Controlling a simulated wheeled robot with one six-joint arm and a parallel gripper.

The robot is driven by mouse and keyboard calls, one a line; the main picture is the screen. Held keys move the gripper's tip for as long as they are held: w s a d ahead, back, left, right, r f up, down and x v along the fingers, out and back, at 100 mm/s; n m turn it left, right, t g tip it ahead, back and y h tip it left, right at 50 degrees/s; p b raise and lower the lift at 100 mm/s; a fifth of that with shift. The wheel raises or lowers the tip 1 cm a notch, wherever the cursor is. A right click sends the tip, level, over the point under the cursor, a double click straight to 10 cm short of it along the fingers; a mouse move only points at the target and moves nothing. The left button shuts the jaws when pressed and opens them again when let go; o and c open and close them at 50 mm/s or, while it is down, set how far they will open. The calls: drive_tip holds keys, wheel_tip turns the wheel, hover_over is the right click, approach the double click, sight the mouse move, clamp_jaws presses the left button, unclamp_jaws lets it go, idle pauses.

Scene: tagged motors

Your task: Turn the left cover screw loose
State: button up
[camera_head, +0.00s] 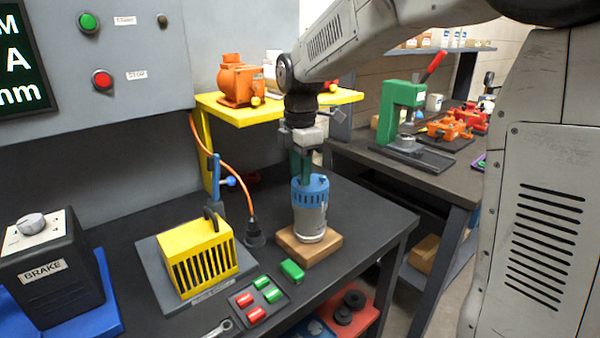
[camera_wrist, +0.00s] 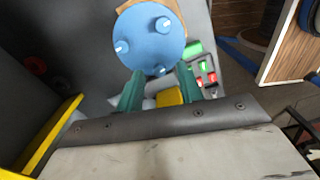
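A grey motor (camera_head: 311,221) stands upright with a blue cover (camera_head: 312,190) on top. In the wrist view the round blue cover (camera_wrist: 145,40) shows three raised blue screws with pale marks: one at the left (camera_wrist: 121,46), one at the upper right (camera_wrist: 163,24), one at the lower edge (camera_wrist: 158,70). My gripper (camera_head: 302,180) points down over the cover with its green fingers. Whether the fingertips touch the cover or the lower screw, I cannot tell.
The motor stands on a wooden block (camera_head: 308,247) near the bench's right edge. A yellow slotted box (camera_head: 197,258) stands on a grey plate to its left. A tray with red and green pieces (camera_head: 258,299) lies in front. A yellow shelf (camera_head: 215,106) with an orange motor stands behind.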

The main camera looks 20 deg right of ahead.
wheel_tip(320, 180, up, 7)
drive_tip(key=shift+f, duration=0.1)
idle(0.6)
drive_tip(key=shift+m, duration=0.5)
drive_tip(key=shift+s+f+m, duration=0.15)
drive_tip(key=shift+f+m, duration=0.15)
drive_tip(key=shift+m, duration=0.4)
drive_tip(key=s+d+f+m, duration=0.1)
drive_tip(key=s+f+m, duration=0.2)
drive_tip(key=s+m, duration=0.5)
drive_tip(key=s+d+f+m+t, duration=0.1)
drive_tip(key=s+m, duration=0.7)
drive_tip(key=s, duration=1.4)
wheel_tip(320, 180, down, 2)
drive_tip(key=shift+d+f+m, duration=0.25)
drive_tip(key=shift+d+m, duration=0.05)
drive_tip(key=shift+d, duration=0.15)
